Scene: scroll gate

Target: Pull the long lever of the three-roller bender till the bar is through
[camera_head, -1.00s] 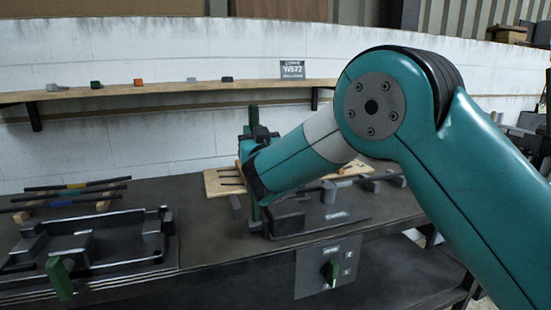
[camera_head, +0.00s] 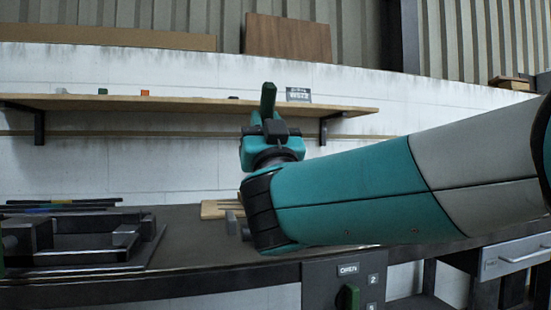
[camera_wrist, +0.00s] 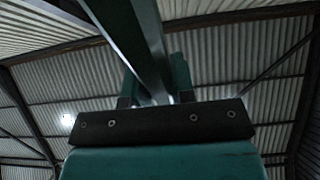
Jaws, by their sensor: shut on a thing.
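My gripper (camera_head: 270,130) is raised above the bench, near the middle of the head view. It is shut on the long lever (camera_head: 268,98), whose green end sticks up above the jaws. In the wrist view the lever (camera_wrist: 135,40) runs between the two fingers of my gripper (camera_wrist: 155,85), against the roof. The lower part of the lever and most of the bender are hidden behind my arm in the head view. The bar cannot be made out, nor how far through the rollers it is.
A dark framed fixture (camera_head: 85,245) stands on the bench (camera_head: 195,255) at left, with dark rods (camera_head: 60,205) behind it. A wooden shelf (camera_head: 180,103) with small items runs along the wall behind my gripper.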

